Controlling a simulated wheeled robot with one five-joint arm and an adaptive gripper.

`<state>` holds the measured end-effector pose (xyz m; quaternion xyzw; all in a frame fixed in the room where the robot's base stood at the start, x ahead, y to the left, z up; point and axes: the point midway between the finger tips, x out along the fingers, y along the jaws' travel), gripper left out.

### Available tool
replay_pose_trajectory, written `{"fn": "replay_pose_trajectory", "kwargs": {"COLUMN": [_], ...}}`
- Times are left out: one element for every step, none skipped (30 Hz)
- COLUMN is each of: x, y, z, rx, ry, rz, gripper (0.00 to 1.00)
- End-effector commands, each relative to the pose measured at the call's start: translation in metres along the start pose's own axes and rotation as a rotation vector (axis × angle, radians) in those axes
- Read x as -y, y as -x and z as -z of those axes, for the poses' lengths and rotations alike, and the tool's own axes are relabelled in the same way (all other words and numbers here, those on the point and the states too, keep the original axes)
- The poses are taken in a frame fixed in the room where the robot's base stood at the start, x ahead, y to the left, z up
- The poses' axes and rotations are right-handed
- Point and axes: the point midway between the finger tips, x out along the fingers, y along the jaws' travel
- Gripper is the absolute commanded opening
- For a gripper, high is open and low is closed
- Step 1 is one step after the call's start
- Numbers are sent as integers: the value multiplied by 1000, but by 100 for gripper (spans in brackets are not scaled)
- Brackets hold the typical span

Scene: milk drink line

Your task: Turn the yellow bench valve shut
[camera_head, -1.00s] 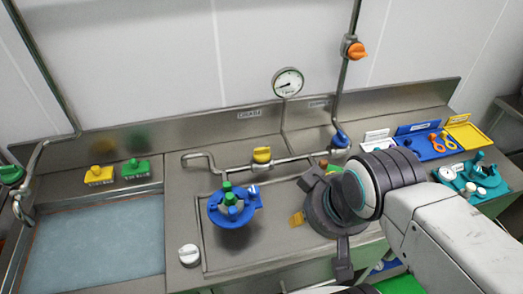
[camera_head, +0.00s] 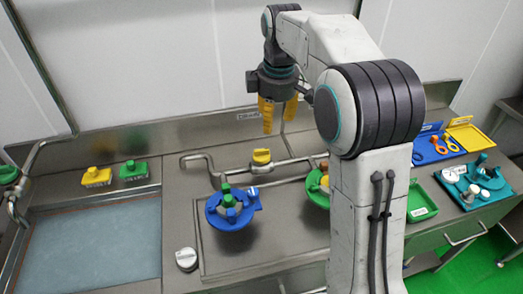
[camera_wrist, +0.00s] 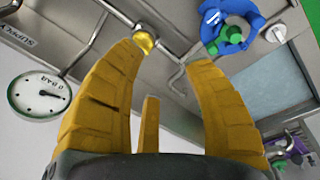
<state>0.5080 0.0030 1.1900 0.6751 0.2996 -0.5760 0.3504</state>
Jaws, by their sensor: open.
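The yellow bench valve (camera_head: 261,156) sits on a steel pipe at the middle of the bench. It also shows in the wrist view (camera_wrist: 144,42), near the tip of the left finger. My gripper (camera_head: 279,125) has yellow fingers that point down above and behind the valve, apart from it in the head view. In the wrist view the fingers (camera_wrist: 165,60) are spread wide with nothing between them.
A pressure gauge (camera_wrist: 39,96) is close to the fingers in the wrist view. The sink (camera_head: 85,245) lies left; a white knob (camera_head: 187,259) is on the front edge. My arm hides the right middle.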

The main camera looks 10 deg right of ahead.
Motion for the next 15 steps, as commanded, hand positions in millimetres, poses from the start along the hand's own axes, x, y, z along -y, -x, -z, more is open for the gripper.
{"fn": "replay_pose_trajectory", "kwargs": {"x": [-12,-18,-25,-31,-36,-42,-46,-50,-54,-57,-60,-63,-65,-67,-69], "y": [-16,-23,-33,-41,-49,-60,-68,-76,-86,-94,-101,-110,-116,-122,-129], "z": [9,13,19,23,26,31,34,37,40,43,45,47,49,50,51], "rx": [11,15,21,25,28,33,35,37,41,43,44,46,46,47,48], "ry": [53,88,133,168,202,246,277,308,347,375,402,435,459,480,505], "rz": [16,24,34,42,50,60,68,75,87,93,100,108,113,119,126], "gripper": [46,46,46,46,46,46,46,46,46,46,46,46,46,46,46]}}
